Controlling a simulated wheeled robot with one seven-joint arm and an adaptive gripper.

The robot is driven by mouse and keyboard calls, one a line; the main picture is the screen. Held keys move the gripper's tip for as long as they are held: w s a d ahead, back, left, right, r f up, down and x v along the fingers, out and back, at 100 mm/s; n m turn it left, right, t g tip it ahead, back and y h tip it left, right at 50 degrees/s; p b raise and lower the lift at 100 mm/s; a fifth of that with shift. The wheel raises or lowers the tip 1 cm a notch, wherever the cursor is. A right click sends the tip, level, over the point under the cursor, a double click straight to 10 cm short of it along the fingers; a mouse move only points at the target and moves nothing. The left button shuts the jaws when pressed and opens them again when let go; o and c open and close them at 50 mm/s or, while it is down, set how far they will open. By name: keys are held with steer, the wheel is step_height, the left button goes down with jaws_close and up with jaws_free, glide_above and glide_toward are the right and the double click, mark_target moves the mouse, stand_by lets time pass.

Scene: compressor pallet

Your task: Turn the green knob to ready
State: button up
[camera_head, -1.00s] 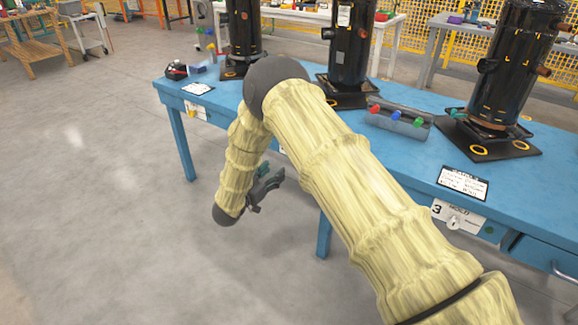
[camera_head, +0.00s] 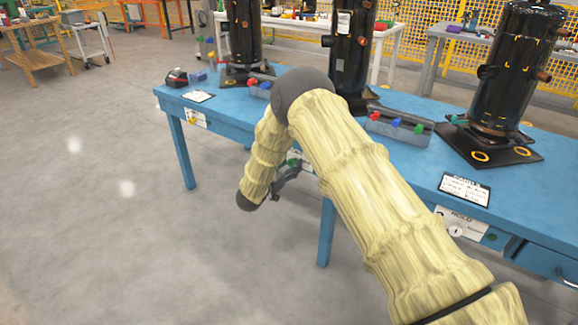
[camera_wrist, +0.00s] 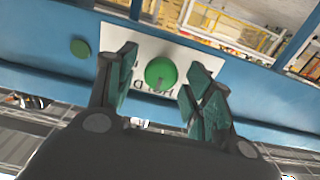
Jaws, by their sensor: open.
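The green knob (camera_wrist: 161,73) is round and sits on a white label plate (camera_wrist: 120,40) on the blue table edge. In the wrist view it shows between the fingertips of my gripper (camera_wrist: 158,88), with a finger on each side and no clear contact. The plate's lettering is mostly hidden, so I cannot read the knob's setting. In the head view a small green spot (camera_head: 291,162), likely the knob, shows between my arm links. My gripper (camera_head: 288,178) is dark, open and empty there, in front of the table edge and partly hidden.
Black compressors (camera_head: 508,75) stand on top. Grey floor (camera_head: 110,220) is clear at left.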

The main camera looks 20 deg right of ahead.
steer(key=c, duration=1)
steer(key=shift+m, duration=0.3)
steer(key=m, duration=0.3)
steer(key=shift+s+d+f+m, duration=0.1)
steer(key=shift+m, duration=0.3)
steer(key=m, duration=0.4)
steer(key=shift+f+m+b, duration=0.15)
steer(key=shift+m+b, duration=0.15)
steer(key=shift+b, duration=0.1)
steer(key=m+b, duration=0.1)
steer(key=m, duration=0.3)
steer(key=shift+s+f, duration=0.1)
steer(key=shift+m+b, duration=0.55)
steer(key=shift+m, duration=1.85)
